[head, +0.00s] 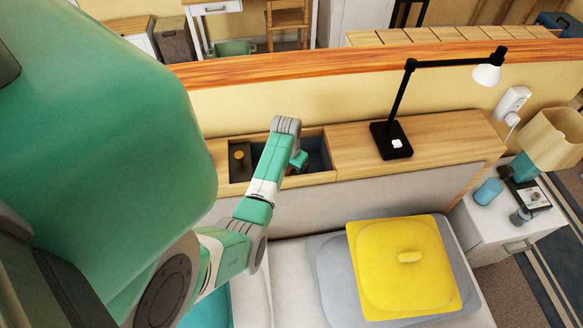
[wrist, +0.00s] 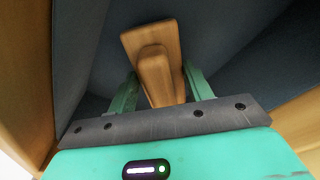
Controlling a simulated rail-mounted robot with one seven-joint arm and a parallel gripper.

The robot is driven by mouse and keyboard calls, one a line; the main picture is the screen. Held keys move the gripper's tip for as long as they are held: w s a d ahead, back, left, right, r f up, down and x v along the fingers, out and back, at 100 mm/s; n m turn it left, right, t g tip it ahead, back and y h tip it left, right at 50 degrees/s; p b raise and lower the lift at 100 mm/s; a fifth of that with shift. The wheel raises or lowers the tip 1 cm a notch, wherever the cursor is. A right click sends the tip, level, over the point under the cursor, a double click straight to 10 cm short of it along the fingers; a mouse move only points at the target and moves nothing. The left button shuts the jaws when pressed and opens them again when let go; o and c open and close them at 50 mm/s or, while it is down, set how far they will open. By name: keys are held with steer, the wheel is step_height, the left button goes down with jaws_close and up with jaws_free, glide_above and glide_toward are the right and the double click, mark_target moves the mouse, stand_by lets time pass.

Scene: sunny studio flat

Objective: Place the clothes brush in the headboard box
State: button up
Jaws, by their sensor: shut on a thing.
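The clothes brush (wrist: 160,72) is a light wooden piece between the two green fingers of my gripper (wrist: 162,92) in the wrist view. My gripper is shut on it. Dark blue lining surrounds the brush and fingers in that view. In the head view, my gripper (head: 297,165) reaches down into the open headboard box (head: 318,154), a recess with dark blue lining in the wooden headboard top. A brown bit of the brush barely shows below the gripper there; my arm hides part of the box. I cannot tell whether the brush touches the bottom.
A dark item with a brass-coloured knob (head: 239,156) sits at the left end of the recess. A black desk lamp (head: 391,139) stands on the headboard to the right. A yellow cushion (head: 402,266) with a small yellow piece on it lies on the bed below.

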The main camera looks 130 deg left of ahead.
steer(key=o, duration=1)
steer(key=shift+f, duration=0.1)
step_height(320, 180, up, 12)
steer(key=d+p, duration=0.1)
steer(key=p, duration=0.1)
steer(key=shift+d, duration=0.15)
